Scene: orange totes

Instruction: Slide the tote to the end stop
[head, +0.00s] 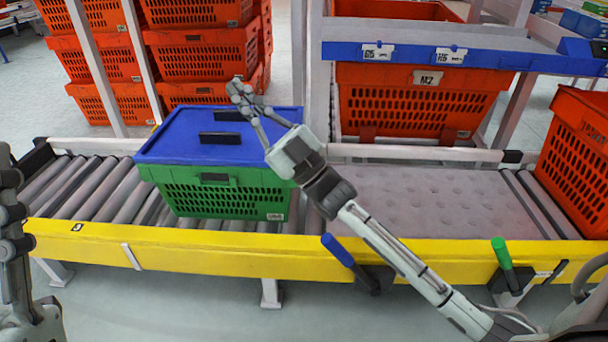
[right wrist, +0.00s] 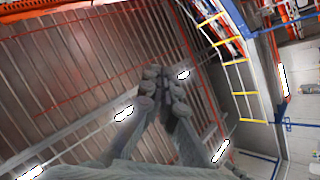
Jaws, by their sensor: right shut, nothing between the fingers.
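A green tote (head: 225,196) with a blue lid (head: 185,132) sits on the roller conveyor, left of the picture's middle. A dark piece (head: 38,158) stands at the conveyor's left end; rollers show between it and the tote. My right arm crosses the tote's right side, hiding part of it. My right gripper (head: 241,88) is shut and empty, its fingertips at the lid's far edge in the picture; I cannot tell if it touches the lid. Its closed fingers (right wrist: 165,78) also show in the right wrist view. My left gripper (head: 12,215) is partly cut off at the left edge.
The rollers (head: 85,185) left of the tote are clear. A yellow rail (head: 190,250) runs along the front, with a blue lever (head: 338,250) and a green lever (head: 502,253). An orange tote (head: 578,155) stands at the right; others are stacked behind.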

